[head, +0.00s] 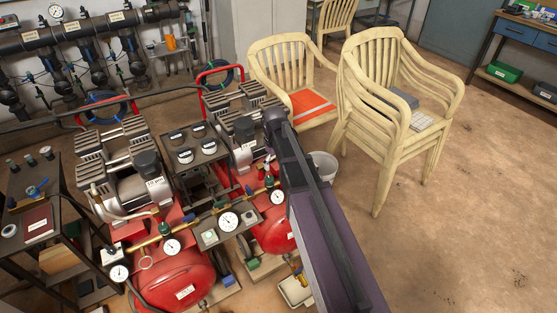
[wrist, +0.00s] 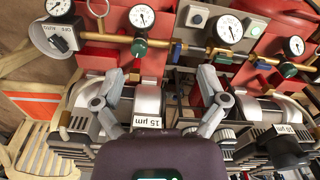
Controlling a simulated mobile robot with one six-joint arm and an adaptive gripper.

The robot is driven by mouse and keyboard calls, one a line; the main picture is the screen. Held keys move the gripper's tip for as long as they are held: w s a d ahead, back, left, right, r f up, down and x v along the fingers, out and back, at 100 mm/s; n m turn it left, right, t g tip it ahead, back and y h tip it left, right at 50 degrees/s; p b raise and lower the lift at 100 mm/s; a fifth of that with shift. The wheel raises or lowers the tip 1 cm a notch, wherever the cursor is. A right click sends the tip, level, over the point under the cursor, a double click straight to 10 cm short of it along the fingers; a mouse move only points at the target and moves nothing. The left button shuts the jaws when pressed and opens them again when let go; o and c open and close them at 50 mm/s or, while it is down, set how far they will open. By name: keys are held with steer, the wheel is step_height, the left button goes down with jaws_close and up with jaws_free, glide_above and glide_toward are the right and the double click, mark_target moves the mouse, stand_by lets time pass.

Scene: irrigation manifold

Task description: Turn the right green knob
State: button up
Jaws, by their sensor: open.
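The right green knob (head: 269,181) sits on the brass pipe by the right-hand gauge, beside my arm in the head view. In the upside-down wrist view, this knob (wrist: 139,47) shows just beyond and between my fingertips, left of centre. My gripper (wrist: 160,74) is open and empty, its two grey fingers spread apart; I see no contact with the knob. The left green knob (head: 165,229) stands by another gauge, and it shows at the right in the wrist view (wrist: 287,69). In the head view my arm hides most of the gripper.
Several gauges, including the middle one (head: 228,221), line the pipe closely. Red tanks (head: 180,278) lie below and finned compressor heads (head: 104,162) behind. A white bucket (head: 324,166) and stacked chairs (head: 375,100) stand right of the machine. The floor at right is clear.

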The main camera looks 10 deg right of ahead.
steer(key=s+r+m+p, duration=0.1)
steer(key=s+r+p, duration=0.2)
steer(key=s, duration=0.2)
steer(key=shift+r+m, duration=0.3)
steer(key=shift+m, duration=0.1)
steer(key=shift+s, duration=0.1)
steer(key=s+r+m+p, duration=0.4)
steer(key=s+r+p, duration=0.2)
steer(key=s, duration=0.5)
steer(key=shift+s, duration=0.25)
steer(key=shift+a, duration=0.1)
stand_by(2.2)
